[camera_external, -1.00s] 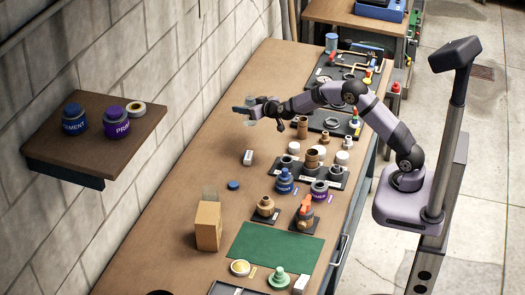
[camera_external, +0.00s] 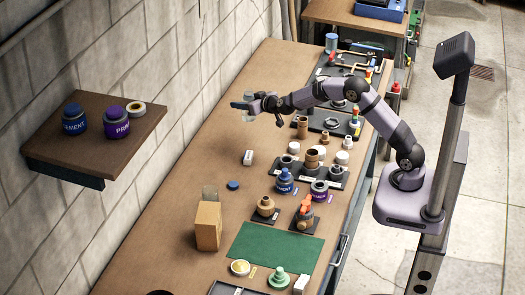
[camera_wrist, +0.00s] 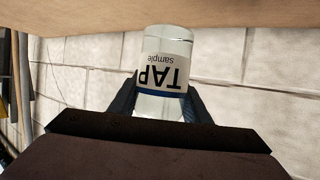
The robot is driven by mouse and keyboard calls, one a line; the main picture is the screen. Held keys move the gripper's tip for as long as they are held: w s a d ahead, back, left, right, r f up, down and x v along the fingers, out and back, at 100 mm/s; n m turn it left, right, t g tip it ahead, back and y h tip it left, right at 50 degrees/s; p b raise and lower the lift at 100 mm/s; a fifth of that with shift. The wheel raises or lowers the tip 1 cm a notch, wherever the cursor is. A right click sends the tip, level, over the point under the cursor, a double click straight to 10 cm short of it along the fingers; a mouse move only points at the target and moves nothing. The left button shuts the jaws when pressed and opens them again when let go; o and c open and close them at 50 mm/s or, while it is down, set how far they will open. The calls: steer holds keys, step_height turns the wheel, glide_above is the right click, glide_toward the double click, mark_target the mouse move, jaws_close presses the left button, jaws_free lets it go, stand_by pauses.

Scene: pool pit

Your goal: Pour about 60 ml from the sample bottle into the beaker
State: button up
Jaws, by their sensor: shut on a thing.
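The sample bottle (camera_wrist: 167,75) is clear with a white label reading "TAP sample" and a blue band. My gripper (camera_wrist: 163,105) is shut on it in the wrist view. The label and bench both appear inverted there, so the bottle looks about upright. In the external view my gripper (camera_external: 240,105) is over the far left part of the bench, with the small, pale bottle (camera_external: 248,117) at its fingers. A loose blue cap (camera_external: 233,185) lies on the bench. I cannot clearly identify the beaker; a greyish upright thing (camera_external: 210,192) stands behind a cardboard box.
The cardboard box (camera_external: 208,227) stands on the left of the bench (camera_external: 160,235). A small white block (camera_external: 248,157) lies near the middle. Pipe fittings and cans stand along the right, near a green mat (camera_external: 275,246). A shelf (camera_external: 60,140) juts from the wall.

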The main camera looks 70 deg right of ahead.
steer(key=w+a+r+n+t+y+p, duration=0.1)
steer(key=a+r+n+y, duration=0.15)
steer(key=a, duration=1.15)
steer(key=w+a+r+n+t+y+p, duration=0.1)
steer(key=w+a+n+y, duration=0.15)
steer(key=a, duration=1.15)
steer(key=s+a+n+y+p, duration=0.1)
steer(key=s+a, duration=0.3)
steer(key=a, duration=0.8)
steer(key=s+a+r+n+g+y+p, duration=0.1)
steer(key=s+a+n+y, duration=0.2)
steer(key=a, duration=0.9)
steer(key=shift+s+r+y, duration=0.25)
steer(key=shift+s+y, duration=0.45)
steer(key=shift+s, duration=0.25)
steer(key=shift+w+d+f+m+b, duration=0.1)
steer(key=shift+m+b, duration=0.2)
steer(key=shift+b, duration=0.55)
